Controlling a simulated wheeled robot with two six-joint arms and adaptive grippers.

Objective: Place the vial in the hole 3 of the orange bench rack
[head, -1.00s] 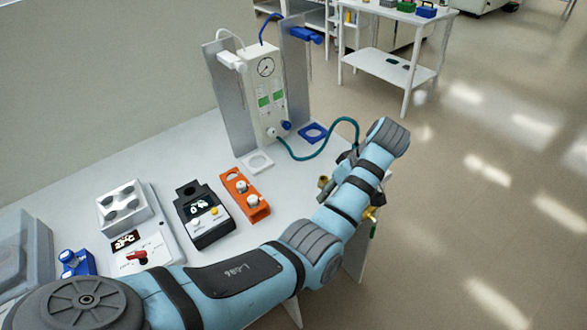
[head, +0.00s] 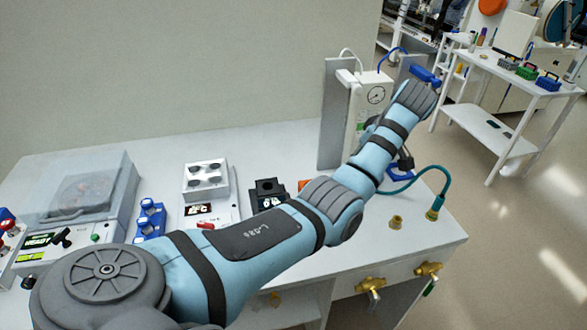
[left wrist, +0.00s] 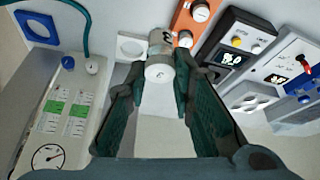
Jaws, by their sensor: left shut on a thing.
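In the head view only a sliver of the rack (head: 304,184) shows behind my left arm, which also hides the gripper and vial. My right gripper is not in view.
A gauge unit (head: 374,97) with upright panels stands at the back of the bench. A white square holder (left wrist: 130,47) and a blue one (left wrist: 36,28) lie near it. A black device (head: 268,192) is left of the rack. A teal hose (head: 443,181) loops at the right.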

